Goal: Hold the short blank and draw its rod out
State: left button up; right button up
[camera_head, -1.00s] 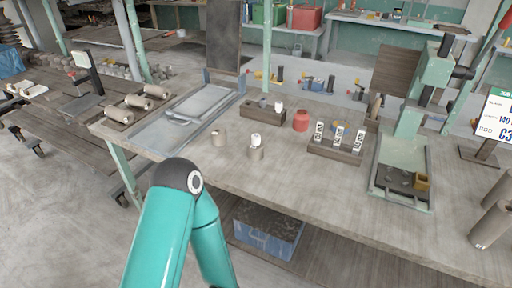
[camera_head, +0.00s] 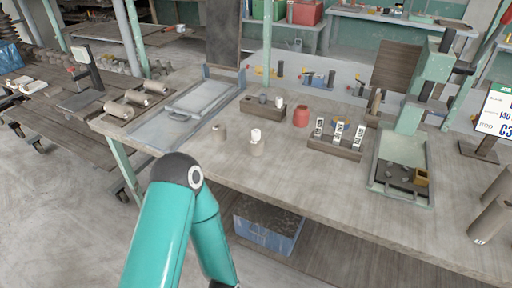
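A short grey-tan cylindrical blank (camera_head: 257,148) stands upright on the workbench (camera_head: 310,180), near its front edge. A white rod-like piece (camera_head: 256,134) sticks up from its top. A smaller tan cylinder (camera_head: 218,132) stands to its left and slightly behind, apart from it. One teal arm of mine rises at the bottom left, in front of the bench. Neither of my grippers shows in this view, and nothing of mine touches the blank.
A green press (camera_head: 402,180) is at right, a metal tray (camera_head: 190,112) at left. The bench front is mostly clear.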

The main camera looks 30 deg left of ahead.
aim_at(255, 133)
jog(key=z, duration=0.05)
jog(key=i, duration=0.2)
jog(key=z, duration=2.85)
jog(key=k, duration=1.65)
jog(key=u, duration=0.85)
jog(key=k, duration=0.5)
jog(key=z, duration=0.9)
jog(key=i, duration=0.15)
jog(key=u, duration=2.3)
